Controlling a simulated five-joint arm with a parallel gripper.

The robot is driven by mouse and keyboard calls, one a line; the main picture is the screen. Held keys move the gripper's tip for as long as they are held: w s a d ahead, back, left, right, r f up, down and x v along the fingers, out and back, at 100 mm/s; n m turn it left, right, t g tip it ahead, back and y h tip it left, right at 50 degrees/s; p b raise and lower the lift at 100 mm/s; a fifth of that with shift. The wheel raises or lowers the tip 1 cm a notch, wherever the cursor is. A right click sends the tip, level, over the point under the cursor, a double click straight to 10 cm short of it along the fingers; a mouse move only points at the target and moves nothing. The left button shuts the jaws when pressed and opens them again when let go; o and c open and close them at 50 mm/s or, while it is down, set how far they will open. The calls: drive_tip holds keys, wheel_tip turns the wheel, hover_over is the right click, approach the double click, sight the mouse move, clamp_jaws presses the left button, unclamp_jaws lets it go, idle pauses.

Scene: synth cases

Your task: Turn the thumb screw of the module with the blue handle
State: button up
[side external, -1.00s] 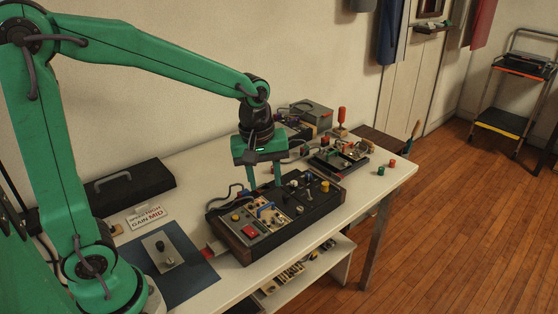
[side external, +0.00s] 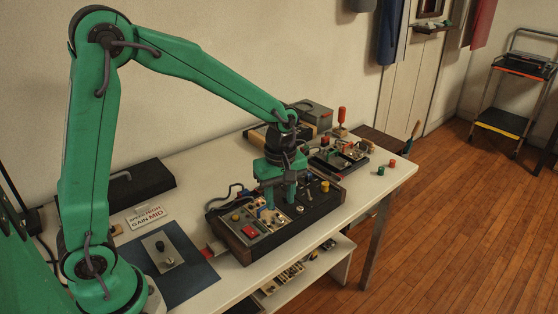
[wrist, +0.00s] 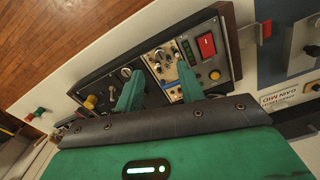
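A dark rack of modules (side external: 238,248) with wooden ends lies on the white bench. A beige module (wrist: 160,58) with small knobs and a bit of blue shows beside the red-button module in the wrist view. The blue handle (side external: 262,211) shows only in part in the side view, close behind my finger. My gripper (side external: 280,207) is low over the rack, fingers pointing down and apart. I cannot make out the thumb screw or any contact.
A red button (wrist: 206,45) and a yellow knob (side external: 325,186) stand up from the rack. A blue mat (side external: 172,265) with a small knobbed plate and a gain sign (side external: 148,217) lie to the left. Another board with red-topped parts (side external: 340,155) is behind right.

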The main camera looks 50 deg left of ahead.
sight(280, 220)
drive_tip(key=shift+f, duration=3.05)
drive_tip(key=shift+c, duration=0.5)
clamp_jaws()
